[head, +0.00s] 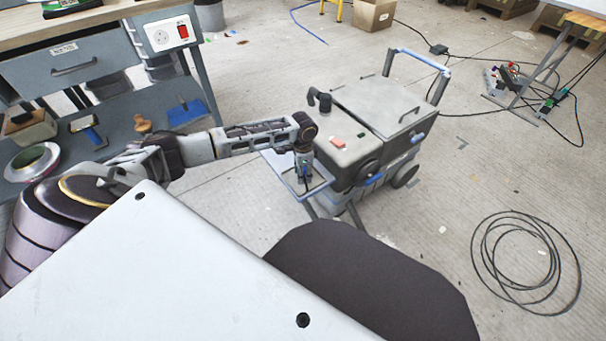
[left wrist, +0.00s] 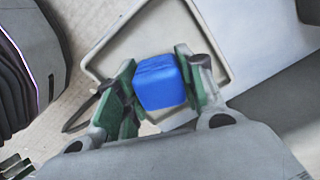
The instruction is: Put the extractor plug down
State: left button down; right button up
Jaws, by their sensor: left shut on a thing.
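My left gripper (head: 304,178) is shut on a blue block-shaped plug, which I take to be the extractor plug (left wrist: 160,82). In the left wrist view the plug sits between the two green-padded fingers (left wrist: 158,78). Behind it is a shallow grey tray (left wrist: 216,32) with a raised rim. In the head view this tray (head: 277,163) is at the left side of the grey wheeled extractor (head: 385,105). The gripper points down over the tray; I cannot tell whether the plug touches it. My right gripper is not in view.
A workbench (head: 105,14) with a drawer and a cluttered lower shelf stands at the left. A coiled black cable (head: 484,262) lies on the floor at the right. A cardboard box (head: 373,15) stands at the back. Open floor surrounds the extractor on the right.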

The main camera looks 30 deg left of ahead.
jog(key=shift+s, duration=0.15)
pick_arm(q)
jog(key=c, duration=0.9)
grip_release()
jog(key=shift+f, duration=0.1)
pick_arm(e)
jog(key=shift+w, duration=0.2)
pick_arm(q)
jog(key=shift+r, duration=0.6)
notch_tip(320, 180, up, 6)
jog(key=p, duration=0.3)
jog(key=shift+f, duration=0.25)
notch_tip(320, 180, up, 4)
jog(key=shift+p, duration=0.8)
jog(key=shift+r, duration=0.8)
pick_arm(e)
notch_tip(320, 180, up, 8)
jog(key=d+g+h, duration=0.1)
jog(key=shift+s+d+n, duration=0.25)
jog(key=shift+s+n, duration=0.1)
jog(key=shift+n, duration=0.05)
